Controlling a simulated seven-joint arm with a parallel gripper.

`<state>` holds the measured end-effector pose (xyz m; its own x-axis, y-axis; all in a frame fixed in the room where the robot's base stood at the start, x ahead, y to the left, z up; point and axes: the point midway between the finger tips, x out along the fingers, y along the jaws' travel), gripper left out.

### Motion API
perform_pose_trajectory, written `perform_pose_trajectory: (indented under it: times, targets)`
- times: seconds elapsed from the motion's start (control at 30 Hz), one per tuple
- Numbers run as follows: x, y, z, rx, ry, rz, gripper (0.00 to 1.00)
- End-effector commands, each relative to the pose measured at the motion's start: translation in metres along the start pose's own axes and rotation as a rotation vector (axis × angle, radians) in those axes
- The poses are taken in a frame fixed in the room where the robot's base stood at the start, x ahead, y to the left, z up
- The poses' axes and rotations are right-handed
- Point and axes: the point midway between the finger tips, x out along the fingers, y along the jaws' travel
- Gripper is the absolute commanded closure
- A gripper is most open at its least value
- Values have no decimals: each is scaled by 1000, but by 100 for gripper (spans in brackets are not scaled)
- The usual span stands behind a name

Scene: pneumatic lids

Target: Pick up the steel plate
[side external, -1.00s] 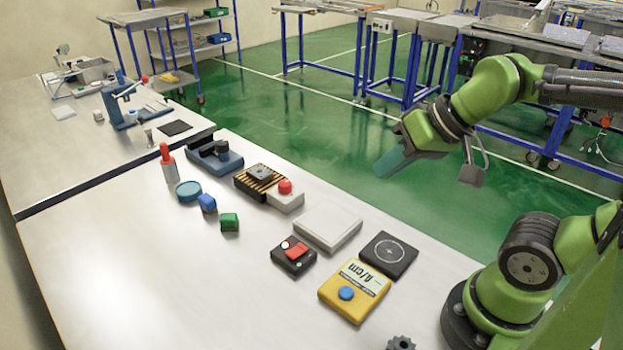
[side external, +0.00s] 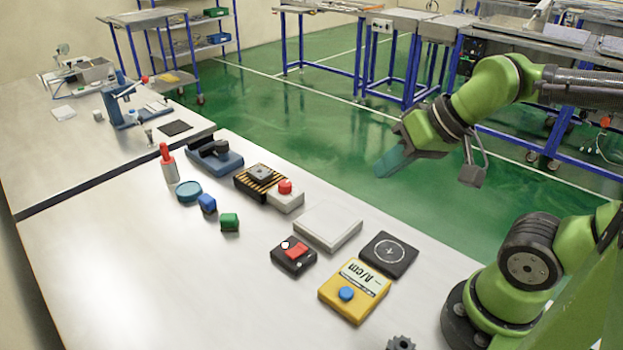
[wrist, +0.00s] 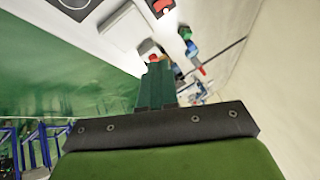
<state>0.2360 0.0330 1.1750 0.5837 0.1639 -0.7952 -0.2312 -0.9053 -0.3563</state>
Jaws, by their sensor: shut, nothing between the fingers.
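A small grey metal plate (side external: 260,173), which looks like the steel plate, lies on a black-and-yellow striped base (side external: 247,186) near the bench's far edge. Its thickness is too small to tell. My gripper (side external: 383,172) hangs in the air to the right of it, beyond the bench edge and over the green floor. The fingers are shut with nothing between them; the wrist view shows them together (wrist: 157,85). I cannot make out the plate in the wrist view, where the fingers cover part of the bench.
A red-button box (side external: 286,196) touches the striped base's right side. A blue fixture (side external: 214,156) stands to its left. A white pad (side external: 328,226), a black pad (side external: 389,254), a yellow box (side external: 354,290) and a red-switch box (side external: 294,254) sit nearer me. The bench's front-left is clear.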

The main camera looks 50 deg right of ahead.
Motion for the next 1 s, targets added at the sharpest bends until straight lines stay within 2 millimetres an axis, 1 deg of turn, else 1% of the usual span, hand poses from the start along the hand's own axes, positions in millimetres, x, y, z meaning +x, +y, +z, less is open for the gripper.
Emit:
perform_pose_trajectory:
  times: [0.1,0.57,0.6,0.63,0.87,0.93,1.0]
  targets:
    - [0,0,0,0,0,0,100]
    - [0,0,0,0,0,0,30]
    - [0,0,0,0,0,0,23]
    - [0,0,0,0,0,0,21]
    - [0,0,0,0,0,0,21]
    - [3,1,1,2,-13,5,21]
    - [11,3,2,9,-46,20,21]
